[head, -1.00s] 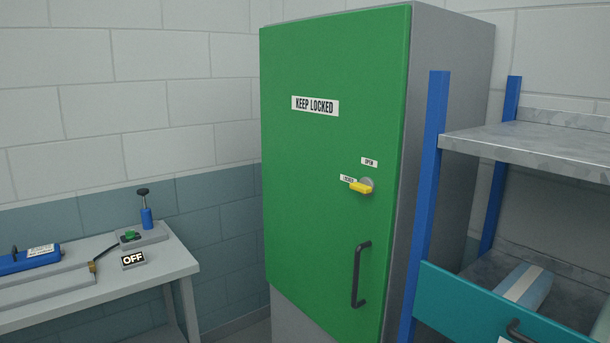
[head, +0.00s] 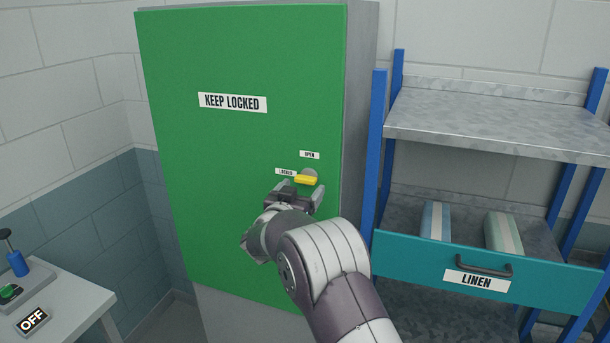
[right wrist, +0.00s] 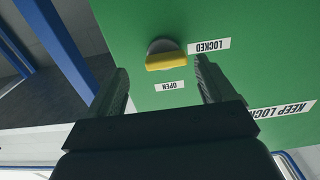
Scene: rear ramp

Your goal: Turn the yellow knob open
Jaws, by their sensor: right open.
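The yellow knob (head: 306,180) sits on a round grey base on the green cabinet door (head: 240,150). Its bar lies roughly level and points toward the "LOCKED" label (head: 286,172); the "OPEN" label (head: 310,155) is above it. My right gripper (head: 300,192) is open and empty just in front of and below the knob in the head view. In the right wrist view the knob (right wrist: 166,61) shows upside down, beyond and between the two fingertips, apparently untouched. My right arm hides the cabinet's dark handle. My left gripper is not in view.
A shelf rack with a blue post (head: 374,150) and a teal "LINEN" drawer (head: 540,275) holding folded bundles stands close right of the cabinet. A bench (head: 75,305) with an "OFF" sign (head: 32,321) is at lower left.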

